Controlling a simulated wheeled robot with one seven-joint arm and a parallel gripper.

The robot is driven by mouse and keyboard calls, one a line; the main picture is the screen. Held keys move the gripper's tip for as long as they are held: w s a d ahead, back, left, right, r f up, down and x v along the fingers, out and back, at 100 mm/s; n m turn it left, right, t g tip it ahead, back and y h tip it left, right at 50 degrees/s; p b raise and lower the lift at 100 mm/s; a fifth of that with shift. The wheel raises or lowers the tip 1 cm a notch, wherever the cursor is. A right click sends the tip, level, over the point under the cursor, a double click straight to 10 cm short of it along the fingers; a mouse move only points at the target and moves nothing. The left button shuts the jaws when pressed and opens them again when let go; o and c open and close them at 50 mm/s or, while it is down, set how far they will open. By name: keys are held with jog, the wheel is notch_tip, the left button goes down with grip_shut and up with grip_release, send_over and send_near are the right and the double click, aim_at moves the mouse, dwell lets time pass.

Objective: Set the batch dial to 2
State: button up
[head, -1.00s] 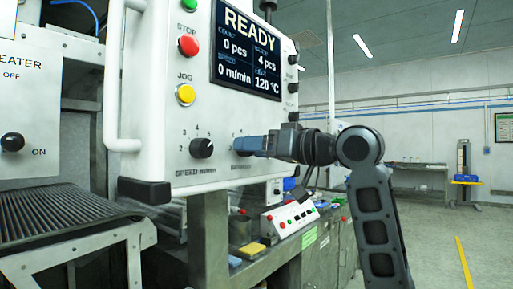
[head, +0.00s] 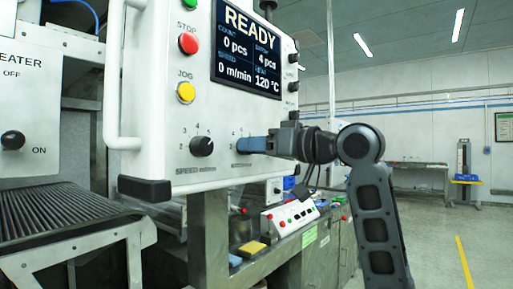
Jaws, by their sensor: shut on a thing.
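The white control panel (head: 150,100) fills the middle of the head view. The batch dial (head: 238,146) is at its lower right and is almost wholly hidden by my fingers. My gripper (head: 248,145) reaches in from the right and is shut on the dial. The dial's pointer cannot be seen. The display (head: 246,48) reads READY, with 0 pcs, 4 pcs, 0 m/min and 120 °C.
The black speed dial (head: 202,146) sits left of my gripper. The yellow jog button (head: 186,92) and red stop button (head: 188,43) are above. A white handle (head: 112,80) runs down the panel's left side. A small button box (head: 290,217) stands below.

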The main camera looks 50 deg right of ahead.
jog(key=shift+a+r+n+b, duration=0.1)
jog(key=shift+n+b, duration=1.45)
jog(key=shift+n, duration=2.45)
jog(key=o, duration=1)
jog(key=shift+o, duration=0.2)
jog(key=s, duration=0.7)
jog(key=shift+s+d+r+b, duration=0.15)
jog(key=shift+s+d+b, duration=0.15)
jog(key=shift+s, duration=0.1)
